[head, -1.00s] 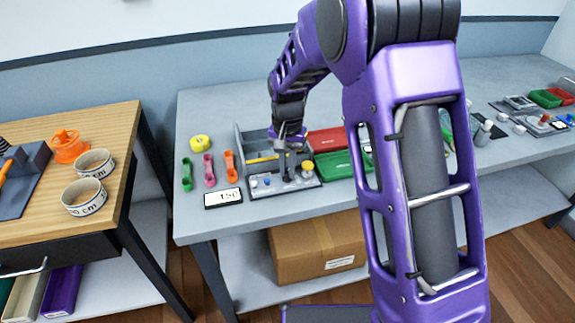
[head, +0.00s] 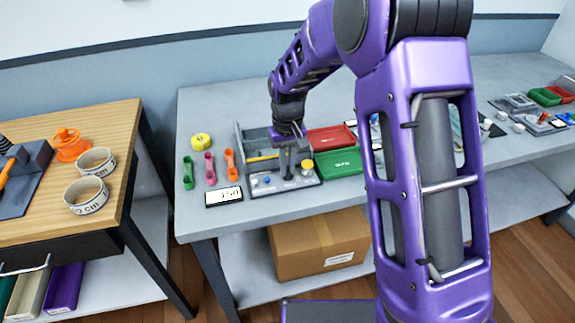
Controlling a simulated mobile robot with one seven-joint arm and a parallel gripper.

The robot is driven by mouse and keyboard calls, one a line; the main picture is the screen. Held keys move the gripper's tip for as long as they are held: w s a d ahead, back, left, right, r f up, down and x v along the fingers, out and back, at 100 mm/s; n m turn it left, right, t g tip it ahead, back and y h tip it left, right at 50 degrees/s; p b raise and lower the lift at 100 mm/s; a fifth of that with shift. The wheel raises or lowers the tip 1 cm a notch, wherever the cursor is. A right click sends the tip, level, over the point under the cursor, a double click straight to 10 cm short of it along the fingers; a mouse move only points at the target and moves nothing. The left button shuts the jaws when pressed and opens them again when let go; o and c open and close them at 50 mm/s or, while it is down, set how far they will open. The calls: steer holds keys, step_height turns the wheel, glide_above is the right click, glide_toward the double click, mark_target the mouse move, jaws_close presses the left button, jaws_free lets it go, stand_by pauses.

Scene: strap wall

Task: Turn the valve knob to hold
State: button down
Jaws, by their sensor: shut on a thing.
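A small grey control panel (head: 268,190) lies near the front edge of the grey table, with a blue knob (head: 267,180), small white parts and a yellow knob (head: 307,165) on it. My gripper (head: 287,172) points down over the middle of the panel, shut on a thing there. The fingers hide most of what they hold, so I cannot see the valve knob's pointer or its marks. A display reading 150 (head: 224,197) stands at the panel's left.
A red tray (head: 331,139) and a green tray (head: 338,162) stand close on the right. My forearm hides the table's middle.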

mark_target(288, 170)
stand_by(0.3)
steer(key=c, duration=0.9)
jaws_free()
step_height(288, 170, up, 18)
steer(key=p, duration=0.1)
steer(key=shift+f+p, duration=0.25)
steer(key=shift+p, duration=0.15)
steer(key=shift+d, duration=0.1)
